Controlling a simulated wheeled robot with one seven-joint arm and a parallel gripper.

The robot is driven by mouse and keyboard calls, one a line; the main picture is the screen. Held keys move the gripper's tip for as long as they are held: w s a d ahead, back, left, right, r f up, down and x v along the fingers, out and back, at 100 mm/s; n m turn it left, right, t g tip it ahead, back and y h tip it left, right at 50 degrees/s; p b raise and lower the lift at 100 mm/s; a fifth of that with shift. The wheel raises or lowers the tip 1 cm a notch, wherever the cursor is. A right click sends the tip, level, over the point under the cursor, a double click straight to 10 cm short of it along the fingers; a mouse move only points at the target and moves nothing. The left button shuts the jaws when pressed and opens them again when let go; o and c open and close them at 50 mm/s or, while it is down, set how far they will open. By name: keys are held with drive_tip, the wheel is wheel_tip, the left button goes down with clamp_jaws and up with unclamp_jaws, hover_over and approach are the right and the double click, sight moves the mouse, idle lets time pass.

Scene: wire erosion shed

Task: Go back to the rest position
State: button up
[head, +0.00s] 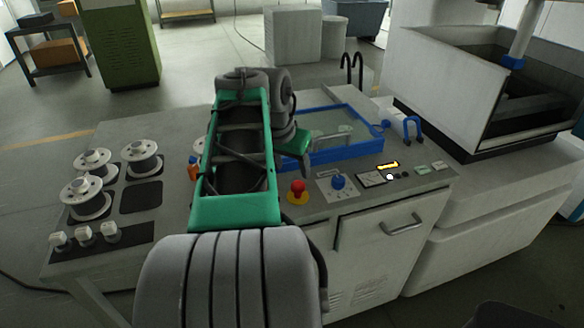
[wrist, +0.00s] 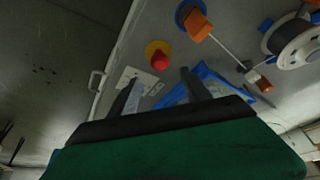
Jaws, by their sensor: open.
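My gripper (wrist: 158,78) shows in the wrist view as two dark fingers, apart, with nothing seen between them. It is above the grey machine bench (head: 365,215). Behind the fingers are a red button on a yellow base (wrist: 158,57) and part of a blue-rimmed tray (wrist: 205,75). In the head view my green and grey arm reaches out over the bench, and the fingers cannot be made out clearly. The blue-rimmed tray (head: 335,151) lies just right of my arm's end.
Several wire spools (head: 142,157) stand on the bench's left. The red button (head: 298,187) and blue knob (head: 338,182) sit at the front. A large machine tank (head: 440,75) rises at right.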

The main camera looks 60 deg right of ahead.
drive_tip(key=w+a+f+n+t+y+p, duration=0.1)
drive_tip(key=w+a+f+n+t, duration=0.15)
drive_tip(key=w+a+n, duration=0.9)
drive_tip(key=a+f+n+y, duration=0.1)
drive_tip(key=a+f+n, duration=0.2)
drive_tip(key=a, duration=1.1)
drive_tip(key=w+a+f+n+y+p, duration=0.1)
drive_tip(key=a+f+n+y, duration=0.1)
drive_tip(key=a, duration=1.2)
wheel_tip(320, 180, down, 2)
drive_tip(key=shift+a+f+n+t+y, duration=0.15)
drive_tip(key=shift+n+t+y, duration=0.2)
drive_tip(key=shift+n, duration=0.5)
